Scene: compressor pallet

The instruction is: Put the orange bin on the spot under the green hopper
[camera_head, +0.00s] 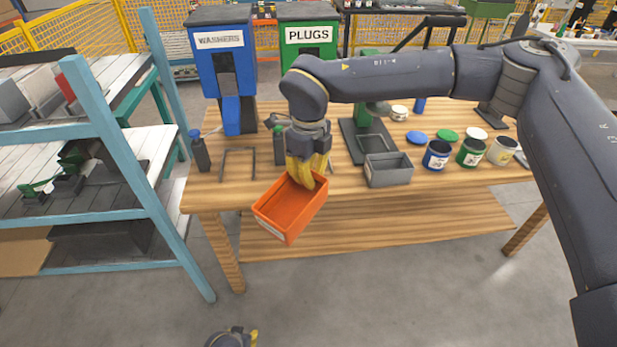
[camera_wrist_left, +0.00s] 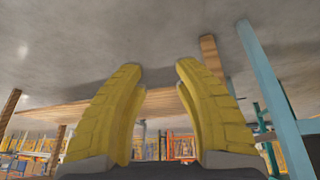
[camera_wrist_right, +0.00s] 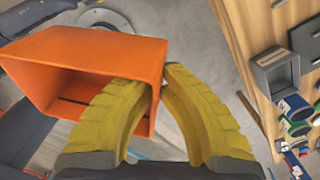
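The orange bin (camera_head: 290,208) hangs tilted in front of the table's near edge, left of the picture's middle. My right gripper (camera_head: 307,172) is shut on one of its walls. In the right wrist view the bin (camera_wrist_right: 85,62) shows its open side, with one finger inside and one outside the wall. The green hopper (camera_head: 309,36), labelled PLUGS, stands at the back of the table. My right arm and gripper hide its lower part and most of the tabletop below it. My left gripper (camera_wrist_left: 158,75) is open and empty, low in front of the table.
A blue WASHERS hopper (camera_head: 221,45) stands left of the green one, with a dark frame outline (camera_head: 238,164) on the table before it. A grey bin (camera_head: 388,171) and several paint cans (camera_head: 470,152) stand to the right. A blue-framed shelf (camera_head: 130,180) is at the left.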

